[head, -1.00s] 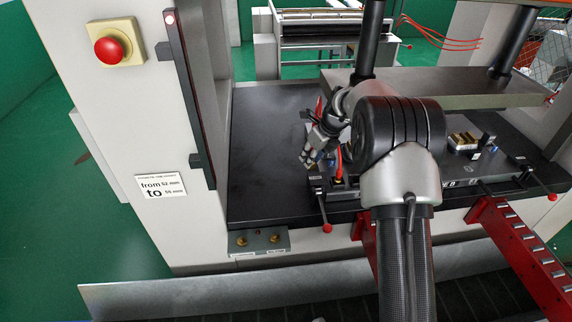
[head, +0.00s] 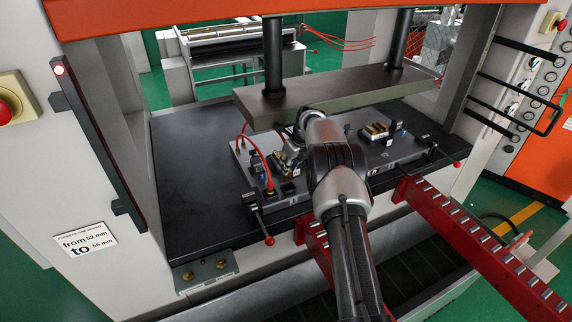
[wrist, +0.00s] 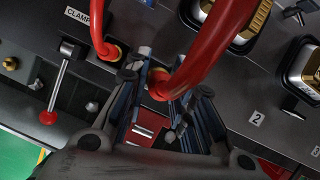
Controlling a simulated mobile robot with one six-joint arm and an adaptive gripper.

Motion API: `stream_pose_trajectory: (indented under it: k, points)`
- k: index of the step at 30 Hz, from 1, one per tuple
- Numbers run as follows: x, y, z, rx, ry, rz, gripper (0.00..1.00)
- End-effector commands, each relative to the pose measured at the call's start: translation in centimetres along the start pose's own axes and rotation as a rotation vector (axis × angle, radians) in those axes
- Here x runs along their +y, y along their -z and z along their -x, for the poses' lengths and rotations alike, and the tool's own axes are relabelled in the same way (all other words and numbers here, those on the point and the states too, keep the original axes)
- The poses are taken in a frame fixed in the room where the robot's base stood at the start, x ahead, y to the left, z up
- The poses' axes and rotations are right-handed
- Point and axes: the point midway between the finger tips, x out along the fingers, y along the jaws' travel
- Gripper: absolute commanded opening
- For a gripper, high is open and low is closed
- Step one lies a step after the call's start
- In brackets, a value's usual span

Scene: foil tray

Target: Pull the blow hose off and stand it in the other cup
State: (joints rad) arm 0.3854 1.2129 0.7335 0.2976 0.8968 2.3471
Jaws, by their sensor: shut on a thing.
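A thick red hose (wrist: 204,62) comes down from the top of the wrist view and ends between the blue-lined fingers of my gripper (wrist: 162,84). My gripper is shut on this hose near its lower end. An orange-brass ring shows right behind that end; whether the hose still sits in it, I cannot tell. A second red length (wrist: 101,28) stands in a brass-ringed cup (wrist: 112,52) beside the CLAMP label. In the head view a red hose (head: 259,150) arcs over the left of the die plate, with my gripper (head: 287,160) just right of it.
A red-knobbed clamp lever (wrist: 58,88) is at left. The raised press platen (head: 330,92) hangs close behind my arm. The black bed is clear at left (head: 190,150).

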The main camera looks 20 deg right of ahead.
Motion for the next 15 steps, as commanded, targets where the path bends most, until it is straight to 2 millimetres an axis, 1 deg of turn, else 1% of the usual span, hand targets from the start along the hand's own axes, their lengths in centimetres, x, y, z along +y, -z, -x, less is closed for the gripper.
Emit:
stream_pose_trajectory:
  k: [15]
  points:
    - [0.1, 1.2, -3.0, 0.000, 0.000, 0.000, 0.00]
